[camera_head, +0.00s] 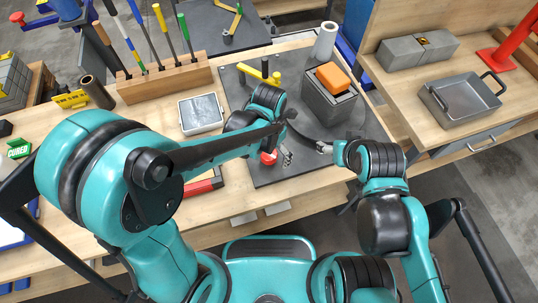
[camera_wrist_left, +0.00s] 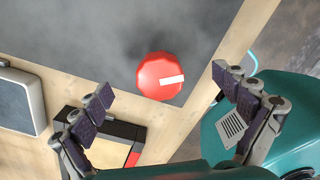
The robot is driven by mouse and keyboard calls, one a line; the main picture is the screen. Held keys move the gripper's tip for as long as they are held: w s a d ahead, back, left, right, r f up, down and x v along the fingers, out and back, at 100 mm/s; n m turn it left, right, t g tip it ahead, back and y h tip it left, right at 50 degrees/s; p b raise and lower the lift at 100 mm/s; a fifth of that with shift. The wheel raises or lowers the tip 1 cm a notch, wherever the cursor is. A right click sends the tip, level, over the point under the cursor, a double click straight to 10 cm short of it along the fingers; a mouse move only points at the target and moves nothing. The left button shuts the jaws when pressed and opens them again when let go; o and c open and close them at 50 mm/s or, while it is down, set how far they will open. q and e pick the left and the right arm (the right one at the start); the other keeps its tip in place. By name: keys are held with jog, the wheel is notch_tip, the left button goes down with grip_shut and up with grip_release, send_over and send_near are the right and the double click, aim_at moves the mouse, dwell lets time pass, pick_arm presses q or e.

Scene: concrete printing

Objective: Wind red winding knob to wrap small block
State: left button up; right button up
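The red winding knob (camera_head: 268,157) is at the left edge of the dark board, partly hidden by my left arm in the head view. In the left wrist view the knob (camera_wrist_left: 160,77) shows a white stripe on its round top. My left gripper (camera_wrist_left: 164,84) has its fingers spread wide, with the knob seen between and beyond them. Nothing is held in it. My right gripper (camera_head: 323,147) is over the right part of the board; its finger opening is too small to judge. An orange block (camera_head: 333,77) lies on a grey block (camera_head: 329,102); which block is the small one is unclear.
A yellow fixture (camera_head: 260,73) and a pale roll (camera_head: 326,41) are at the board's back. A grey tray (camera_head: 200,113) lies left of the board (camera_head: 285,172). A tool rack (camera_head: 165,80) is further left. A metal pan (camera_head: 461,101) sits on the right table.

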aim_at(269, 153)
pick_arm(q)
notch_tip(269, 153, up, 6)
jog(key=p, duration=0.5)
dwell(0.5)
dwell(1.2)
